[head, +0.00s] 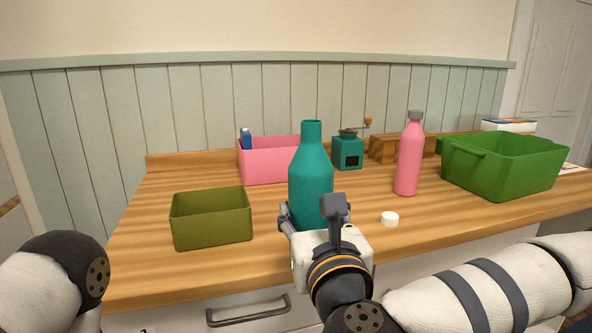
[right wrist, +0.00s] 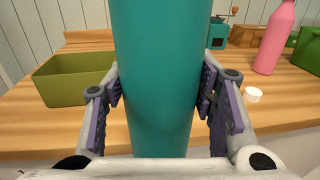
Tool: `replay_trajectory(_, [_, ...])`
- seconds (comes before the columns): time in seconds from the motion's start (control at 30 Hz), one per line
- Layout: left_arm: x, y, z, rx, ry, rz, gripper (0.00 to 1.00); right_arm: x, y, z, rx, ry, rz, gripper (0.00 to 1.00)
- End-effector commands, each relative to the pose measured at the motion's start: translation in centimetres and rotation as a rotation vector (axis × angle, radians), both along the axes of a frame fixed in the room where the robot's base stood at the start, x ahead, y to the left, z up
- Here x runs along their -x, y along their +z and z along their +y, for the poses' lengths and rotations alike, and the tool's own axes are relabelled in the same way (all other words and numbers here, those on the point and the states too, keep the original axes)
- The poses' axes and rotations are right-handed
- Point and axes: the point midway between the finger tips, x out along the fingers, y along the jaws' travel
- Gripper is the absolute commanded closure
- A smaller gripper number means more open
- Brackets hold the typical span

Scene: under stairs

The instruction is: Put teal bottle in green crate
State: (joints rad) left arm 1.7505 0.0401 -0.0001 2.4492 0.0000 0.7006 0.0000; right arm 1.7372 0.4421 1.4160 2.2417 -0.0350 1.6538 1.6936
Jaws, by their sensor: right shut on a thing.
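The teal bottle (head: 311,178) stands upright near the front middle of the wooden counter in the head view. My right gripper (head: 314,217) is shut on its lower body. In the right wrist view the bottle (right wrist: 157,80) fills the space between the two fingers of my right gripper (right wrist: 158,98). Whether its base touches the counter is hidden by the gripper. The green crate (head: 505,167) is at the right of the counter, with a handle on its side. My left arm shows at the lower left of the head view, but its gripper is out of view.
An olive bin (head: 212,219) is left of the bottle. A pink bin (head: 268,161) and a teal grinder (head: 347,152) stand behind.

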Motion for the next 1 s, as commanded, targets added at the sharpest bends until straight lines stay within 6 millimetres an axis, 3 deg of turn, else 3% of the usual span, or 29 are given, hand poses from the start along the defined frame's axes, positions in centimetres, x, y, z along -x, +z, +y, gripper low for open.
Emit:
replay_trajectory(0.1, [0.0, 0.0, 0.0, 0.000, 0.000, 0.001, 0.49, 1.9, -4.2, -4.1, 0.003, -0.039, 0.007, 1.00])
replay_trajectory(0.3, [0.0, 0.0, 0.0, 0.000, 0.000, 0.001, 0.49, 4.7, -10.0, -9.8, 0.003, -0.095, 0.007, 1.00])
replay_trajectory(0.6, [0.0, 0.0, 0.0, 0.000, 0.000, 0.001, 0.49, 7.2, -15.3, -15.1, 0.003, -0.144, 0.002, 1.00])
replay_trajectory(0.67, [0.0, 0.0, 0.0, 0.000, 0.000, 0.001, 0.49, 7.7, -16.1, -15.7, 0.000, -0.148, 0.003, 1.00])
replay_trajectory(1.0, [0.1, 0.0, 0.0, 0.000, 0.000, 0.001, 0.49, 7.7, -16.3, -14.5, -0.030, -0.134, 0.020, 1.00])
